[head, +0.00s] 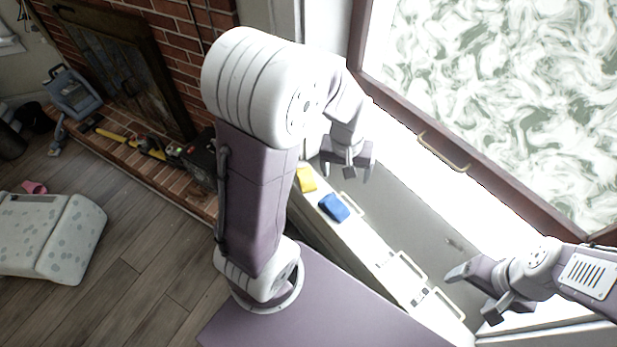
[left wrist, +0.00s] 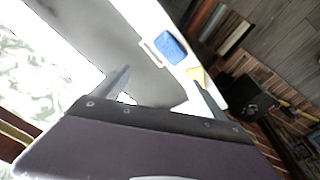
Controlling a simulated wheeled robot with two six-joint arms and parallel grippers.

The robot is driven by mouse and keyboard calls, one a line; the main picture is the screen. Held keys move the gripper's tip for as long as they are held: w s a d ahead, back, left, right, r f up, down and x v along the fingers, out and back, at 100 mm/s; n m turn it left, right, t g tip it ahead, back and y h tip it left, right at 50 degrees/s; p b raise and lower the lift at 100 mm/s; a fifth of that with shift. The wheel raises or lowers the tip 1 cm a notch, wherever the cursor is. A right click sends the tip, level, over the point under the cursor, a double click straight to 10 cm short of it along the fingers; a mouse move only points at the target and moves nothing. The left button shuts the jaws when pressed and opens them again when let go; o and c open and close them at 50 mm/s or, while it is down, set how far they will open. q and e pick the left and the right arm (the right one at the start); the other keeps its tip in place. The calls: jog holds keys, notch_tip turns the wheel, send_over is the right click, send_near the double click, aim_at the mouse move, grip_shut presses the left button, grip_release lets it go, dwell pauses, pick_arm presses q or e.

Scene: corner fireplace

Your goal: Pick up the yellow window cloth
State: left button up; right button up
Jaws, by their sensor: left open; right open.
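The yellow window cloth (head: 306,179) lies on the white ledge, next to a blue cloth or sponge (head: 334,207). My left gripper (head: 346,172) is open and empty, above the grey surface just right of the yellow cloth in the head view. In the left wrist view the yellow cloth (left wrist: 196,75) shows near the tip of the right-hand finger, partly hidden by it; I cannot tell whether they touch. The blue one (left wrist: 171,47) lies beyond it. My right gripper (head: 478,290) is open and empty over the near right end of the grey surface.
A window (head: 500,80) with soapy-looking glass and a brown frame with a handle (head: 443,152) stands at the right. White handles (head: 400,268) line the ledge. The brick hearth (head: 150,170) holds a dark box (head: 202,160) and tools. A spotted white seat (head: 48,235) stands on the wooden floor.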

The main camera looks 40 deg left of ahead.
pick_arm(q)
jog(key=w+a+f+n, duration=0.4)
jog(key=w+a, duration=0.3)
jog(key=a, duration=0.1)
jog(key=n+g, duration=0.2)
send_over(307, 176)
notch_tip(307, 176, down, 8)
jog(key=shift+s+f+b, duration=0.1)
jog(key=shift+f+b, duration=0.15)
jog(key=shift+b, duration=0.15)
jog(key=shift+f, duration=0.2)
notch_tip(307, 176, down, 3)
jog(key=shift+d+f, duration=0.1)
jog(key=shift+f, duration=0.05)
notch_tip(307, 176, down, 5)
jog(key=shift+f, duration=0.15)
jog(key=c, duration=1.6)
notch_tip(307, 176, up, 4)
jog(key=shift+r, duration=0.15)
jog(key=d+r, duration=0.2)
jog(key=d, duration=0.1)
jog(key=w+d+r, duration=0.1)
jog(key=d+r, duration=0.1)
jog(key=d, duration=0.2)
jog(key=w+d+r, duration=0.1)
jog(key=d+r, duration=0.2)
jog(key=d, duration=0.1)
jog(key=shift+d, duration=0.15)
jog(key=o, duration=0.9)
jog(key=c, duration=0.6)
